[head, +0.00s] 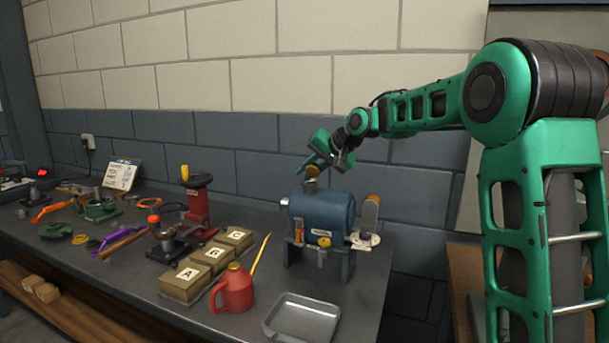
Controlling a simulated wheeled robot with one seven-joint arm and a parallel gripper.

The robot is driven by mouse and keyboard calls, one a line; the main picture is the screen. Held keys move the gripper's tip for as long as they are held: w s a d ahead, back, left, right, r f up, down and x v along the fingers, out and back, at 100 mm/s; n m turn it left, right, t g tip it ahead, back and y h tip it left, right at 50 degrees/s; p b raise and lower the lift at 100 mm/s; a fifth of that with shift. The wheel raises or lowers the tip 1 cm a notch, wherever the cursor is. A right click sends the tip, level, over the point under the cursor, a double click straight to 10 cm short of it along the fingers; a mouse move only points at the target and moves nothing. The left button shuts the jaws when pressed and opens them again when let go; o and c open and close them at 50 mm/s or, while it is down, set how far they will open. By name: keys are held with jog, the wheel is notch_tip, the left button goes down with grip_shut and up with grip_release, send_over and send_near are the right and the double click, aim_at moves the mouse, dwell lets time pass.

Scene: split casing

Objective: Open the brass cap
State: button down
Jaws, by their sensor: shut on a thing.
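The brass cap (312,171) is a small round gold-coloured piece above the short grey neck (311,186) on top of the blue casing (322,213). My gripper (316,163) reaches down to it from the upper right and is shut on the cap. The cap looks tilted, with its round face partly toward me. The fingers hide part of it, and I cannot tell whether it touches the neck.
A red oil can (235,291) with a yellow spout and a grey tray (302,315) stand in front of the casing. Boxes lettered A (185,283), B and C are to the left. A red press (197,205) and several tools fill the bench's left.

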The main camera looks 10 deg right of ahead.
jog(key=shift+w+d+m+g, duration=0.1)
jog(key=shift+w+m+g, duration=0.05)
jog(key=shift+m+g, duration=0.2)
dwell(0.4)
